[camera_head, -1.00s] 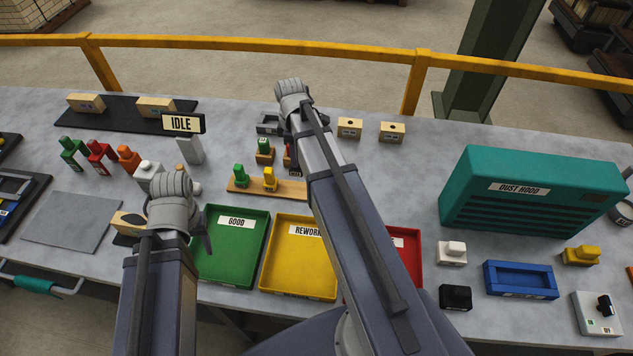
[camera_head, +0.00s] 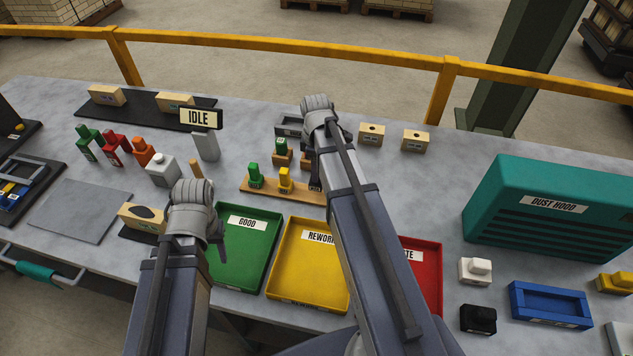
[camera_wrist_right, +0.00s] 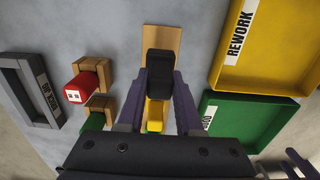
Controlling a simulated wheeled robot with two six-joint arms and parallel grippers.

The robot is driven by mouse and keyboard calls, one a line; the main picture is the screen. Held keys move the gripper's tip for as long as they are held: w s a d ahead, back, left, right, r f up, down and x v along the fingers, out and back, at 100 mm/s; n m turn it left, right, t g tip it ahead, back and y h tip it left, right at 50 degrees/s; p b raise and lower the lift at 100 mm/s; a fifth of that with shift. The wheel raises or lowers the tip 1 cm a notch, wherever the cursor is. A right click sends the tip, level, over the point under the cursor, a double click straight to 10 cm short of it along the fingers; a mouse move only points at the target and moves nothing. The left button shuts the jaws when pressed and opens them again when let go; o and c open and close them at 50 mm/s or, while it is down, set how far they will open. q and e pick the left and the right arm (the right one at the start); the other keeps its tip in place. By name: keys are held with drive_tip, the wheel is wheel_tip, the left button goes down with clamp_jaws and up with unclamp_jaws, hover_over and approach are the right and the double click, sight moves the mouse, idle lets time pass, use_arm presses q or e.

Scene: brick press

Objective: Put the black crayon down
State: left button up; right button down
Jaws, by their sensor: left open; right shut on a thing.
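The black crayon (camera_wrist_right: 160,63) is a dark block in the right wrist view, between the fingers of my right gripper (camera_wrist_right: 162,82), which is shut on it. It sits over the bare end of a narrow wooden strip (camera_wrist_right: 175,38); I cannot tell whether it touches. A yellow crayon (camera_wrist_right: 155,115) stands behind it on the strip. In the head view the strip (camera_head: 247,188) carries a green crayon (camera_head: 256,177) and the yellow one; my right arm hides its right end. My left gripper (camera_head: 220,238) is open by the green tray's left edge, partly hidden by its wrist.
The green GOOD tray (camera_head: 273,250) and yellow REWORK tray (camera_head: 343,268) lie in front of the strip. Wooden blocks holding a red piece (camera_wrist_right: 80,88) and a green piece (camera_wrist_right: 93,122) stand close beside it. A grey tray (camera_wrist_right: 38,85) lies beyond them.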

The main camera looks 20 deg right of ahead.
use_arm(q)
drive_tip(key=shift+f+b, duration=1.9)
drive_tip(key=shift+f, duration=0.05)
use_arm(e)
drive_tip(key=shift+f, duration=1.95)
use_arm(q)
drive_tip(key=shift+r, duration=0.15)
use_arm(e)
drive_tip(key=shift+r, duration=0.15)
use_arm(q)
drive_tip(key=shift+f, duration=0.25)
use_arm(e)
drive_tip(key=c, duration=1)
unclamp_jaws()
drive_tip(key=shift+f, duration=0.2)
drive_tip(key=o, duration=0.4)
use_arm(q)
drive_tip(key=shift+r, duration=0.15)
use_arm(e)
drive_tip(key=shift+r, duration=0.1)
